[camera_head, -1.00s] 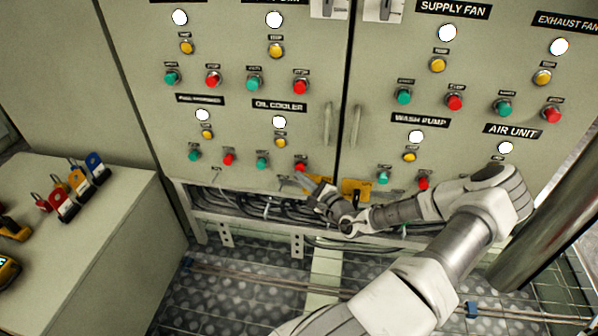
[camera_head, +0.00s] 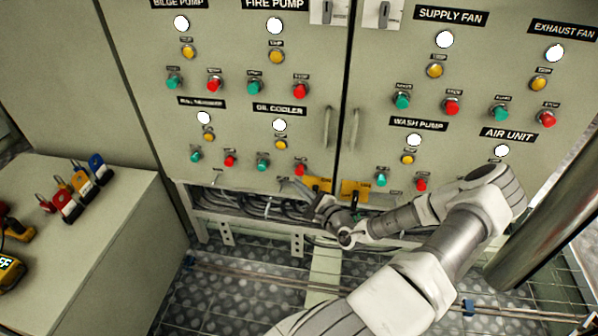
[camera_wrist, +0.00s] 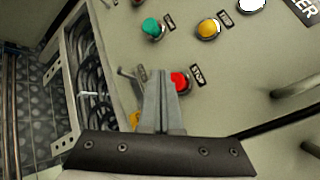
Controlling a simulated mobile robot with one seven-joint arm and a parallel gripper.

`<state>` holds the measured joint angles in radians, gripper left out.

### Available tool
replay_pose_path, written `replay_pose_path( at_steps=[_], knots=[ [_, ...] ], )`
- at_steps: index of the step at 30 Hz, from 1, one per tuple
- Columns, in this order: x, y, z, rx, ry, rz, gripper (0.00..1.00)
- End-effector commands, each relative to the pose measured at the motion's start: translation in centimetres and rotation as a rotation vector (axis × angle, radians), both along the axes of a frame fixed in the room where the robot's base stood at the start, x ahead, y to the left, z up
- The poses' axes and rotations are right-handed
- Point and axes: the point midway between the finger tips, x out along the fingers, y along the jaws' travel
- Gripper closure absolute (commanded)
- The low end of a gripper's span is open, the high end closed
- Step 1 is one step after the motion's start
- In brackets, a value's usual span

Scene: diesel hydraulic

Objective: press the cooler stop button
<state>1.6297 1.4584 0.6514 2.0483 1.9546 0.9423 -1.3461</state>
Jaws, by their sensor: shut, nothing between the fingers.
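The red cooler stop button (camera_head: 300,169) is at the lower right of the group under the OIL COOLER label (camera_head: 279,108) on the grey cabinet. In the wrist view the red button (camera_wrist: 179,82) stands just right of my fingers, partly hidden by them, with a STOP label beside it. My gripper (camera_head: 299,185) is just below the button in the head view. In the wrist view my gripper (camera_wrist: 158,73) has its fingers together with nothing between them. Whether the fingertips touch the button cannot be told.
The green start button (camera_head: 262,165) and yellow lamp button (camera_head: 281,145) are close by. A yellow tag (camera_head: 319,184) hangs at the cabinet's lower edge, above open cabling (camera_head: 265,205). Door handles (camera_head: 327,128) stick out at right. A side cabinet (camera_head: 95,235) with padlocks stands left.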

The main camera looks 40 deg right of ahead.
Motion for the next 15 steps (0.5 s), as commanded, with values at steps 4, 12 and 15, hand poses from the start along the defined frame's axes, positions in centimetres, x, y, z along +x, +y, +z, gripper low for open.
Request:
replay_pose_path(
  at_steps=[4,12,15],
  knots=[
    [-1.0,1.3,0.4,0.003,0.001,0.002,1.0],
    [-2.4,2.8,0.2,0.001,0.001,0.001,1.0],
    [-2.5,2.9,0.1,0.0,-0.001,-0.001,1.0]
  ],
)
